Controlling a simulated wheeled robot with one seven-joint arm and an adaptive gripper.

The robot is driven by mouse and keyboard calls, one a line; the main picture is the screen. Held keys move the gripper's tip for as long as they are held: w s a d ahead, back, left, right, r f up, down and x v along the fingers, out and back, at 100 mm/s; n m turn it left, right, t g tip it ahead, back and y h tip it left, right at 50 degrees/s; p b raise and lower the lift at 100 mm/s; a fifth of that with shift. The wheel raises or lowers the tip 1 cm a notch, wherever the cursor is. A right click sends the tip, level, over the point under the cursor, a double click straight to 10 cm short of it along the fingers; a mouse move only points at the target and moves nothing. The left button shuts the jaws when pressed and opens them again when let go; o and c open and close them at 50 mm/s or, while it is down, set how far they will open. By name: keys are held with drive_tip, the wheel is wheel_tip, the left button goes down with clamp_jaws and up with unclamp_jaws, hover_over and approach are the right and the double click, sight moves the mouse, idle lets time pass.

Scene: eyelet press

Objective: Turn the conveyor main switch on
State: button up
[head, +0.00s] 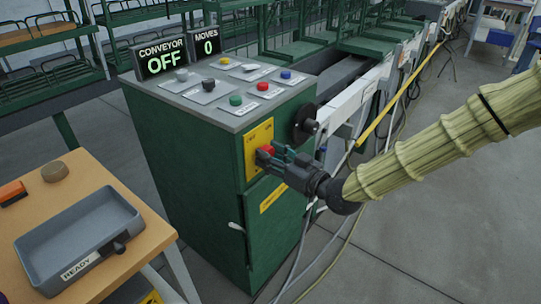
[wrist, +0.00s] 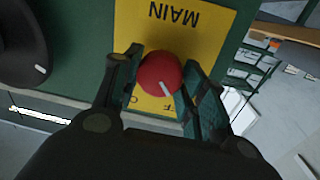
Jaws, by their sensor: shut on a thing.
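The main switch is a red round knob (wrist: 157,74) with a white pointer line, on a yellow plate (wrist: 185,22) marked MAIN, which appears upside down in the wrist view. In the head view the red knob (head: 266,151) is on the side of the green cabinet (head: 190,170). My gripper (head: 276,156) reaches it from the right. In the wrist view the fingers of my gripper (wrist: 160,82) are on both sides of the knob, shut on it. The conveyor display (head: 160,58) reads OFF. The plate's lower lettering is partly hidden by the fingers.
A black handwheel (head: 305,123) sticks out of the cabinet just right of the switch plate. A door handle (head: 236,227) is below. Several coloured buttons and knobs are on the cabinet top. A wooden table (head: 150,237) with a grey tray (head: 78,243) stands at the left.

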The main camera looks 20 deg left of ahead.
drive_tip(key=shift+r+m+p, duration=0.1)
drive_tip(key=shift+m+p, duration=0.2)
drive_tip(key=shift+m, duration=0.1)
drive_tip(key=m+p, duration=0.2)
drive_tip(key=shift+w+d+m, duration=0.1)
drive_tip(key=shift+m, duration=0.3)
drive_tip(key=m, duration=0.2)
drive_tip(key=m+p, duration=0.1)
drive_tip(key=m, duration=0.1)
drive_tip(key=shift+w+g+h+p, duration=0.1)
drive_tip(key=shift+g+h+p, duration=0.2)
drive_tip(key=m, duration=0.3)
drive_tip(key=shift+m, duration=0.4)
drive_tip(key=shift+w+m+g, duration=0.1)
drive_tip(key=shift+m+g, duration=0.4)
drive_tip(key=shift+m, duration=1.3)
drive_tip(key=o, duration=1)
drive_tip(key=shift+o, duration=0.2)
